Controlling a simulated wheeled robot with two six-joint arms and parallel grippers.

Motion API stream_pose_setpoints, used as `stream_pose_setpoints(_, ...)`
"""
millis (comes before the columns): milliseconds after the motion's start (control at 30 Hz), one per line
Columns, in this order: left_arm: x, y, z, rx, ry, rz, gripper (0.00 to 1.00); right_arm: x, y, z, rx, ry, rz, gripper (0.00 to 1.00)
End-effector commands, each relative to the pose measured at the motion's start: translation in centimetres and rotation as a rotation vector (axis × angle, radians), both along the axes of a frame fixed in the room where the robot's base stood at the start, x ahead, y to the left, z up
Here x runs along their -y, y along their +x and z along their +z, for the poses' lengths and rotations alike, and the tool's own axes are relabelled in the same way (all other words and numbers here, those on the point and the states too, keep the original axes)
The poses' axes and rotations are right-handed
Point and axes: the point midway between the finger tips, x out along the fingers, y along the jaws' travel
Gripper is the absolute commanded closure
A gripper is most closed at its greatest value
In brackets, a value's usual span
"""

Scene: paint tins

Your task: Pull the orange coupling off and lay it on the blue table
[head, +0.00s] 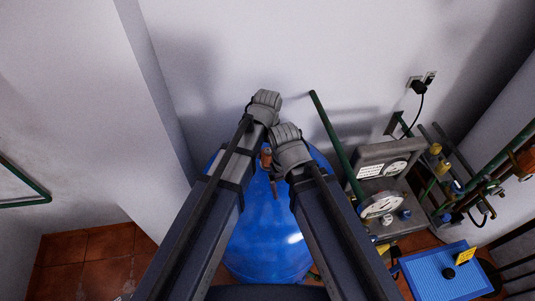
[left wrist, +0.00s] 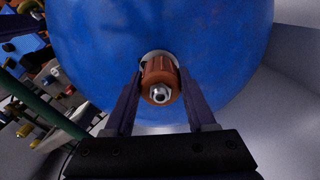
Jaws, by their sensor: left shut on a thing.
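The orange coupling (left wrist: 158,72) sits at the top of the blue tank, around a metal fitting with a hex nut in its middle. My left gripper (left wrist: 160,80) has its two dark fingers on either side of the coupling, shut on it. In the head view a small part of the coupling (head: 265,157) shows between my two arms. The blue table (head: 425,273) stands at the lower right of the head view, with a black round piece (head: 449,273) and a yellow sign on it. My right gripper's fingers are hidden.
The blue tank (head: 268,245) stands below my arms. A grey panel with gauges (head: 382,205) and a green pipe (head: 335,140) are right of it. More pipes and valves are farther right. Much of the blue table's top is bare.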

Motion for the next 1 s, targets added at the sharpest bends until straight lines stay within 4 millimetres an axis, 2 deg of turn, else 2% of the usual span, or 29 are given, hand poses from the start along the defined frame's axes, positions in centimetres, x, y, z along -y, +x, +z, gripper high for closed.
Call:
stream_pose_setpoints(733,0.0,0.0,3.1,0.0,0.0,0.0,1.0,0.0,0.0,3.1,0.0,0.0,0.0,0.12)
stream_pose_setpoints(1000,0.0,0.0,3.3,0.0,0.0,0.0,1.0,0.0,0.0,3.3,0.0,0.0,0.0,0.12)
